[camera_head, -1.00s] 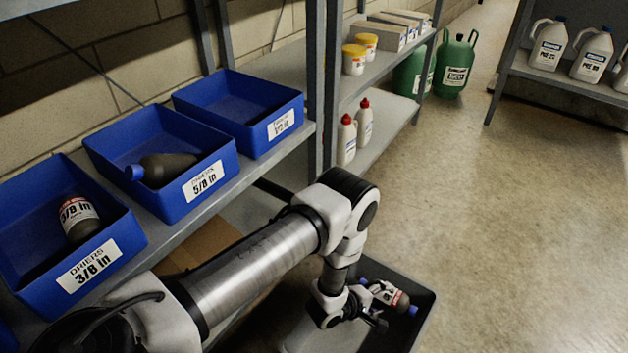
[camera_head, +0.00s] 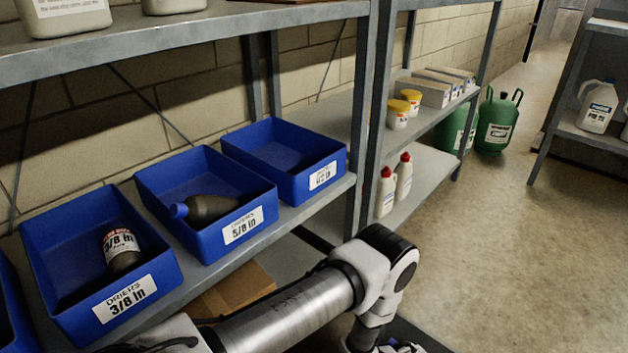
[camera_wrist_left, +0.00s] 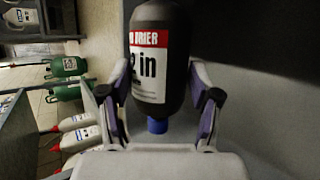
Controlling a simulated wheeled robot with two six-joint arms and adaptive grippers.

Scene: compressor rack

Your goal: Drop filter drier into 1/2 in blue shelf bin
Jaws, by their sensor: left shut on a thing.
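The filter drier (camera_wrist_left: 158,60) is a dark cylinder with a red and white label, partly readable as "2 in", and a blue cap at its near end. My left gripper (camera_wrist_left: 160,95) is shut around it in the left wrist view. In the head view, my left arm reaches in at the bottom, with its gripper almost wholly below the frame. The 1/2 in blue bin (camera_head: 302,190) stands on the shelf, farthest right of the blue bins, and looks empty. My right gripper is not in view.
The 5/8 in bin (camera_head: 205,247) and 3/8 in bin (camera_head: 85,323) stand to the left, each holding a drier. A grey post (camera_head: 368,130) rises just right of the 1/2 in bin. An upper shelf (camera_head: 190,35) with jugs overhangs at top left. A cardboard box (camera_head: 235,297) sits below.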

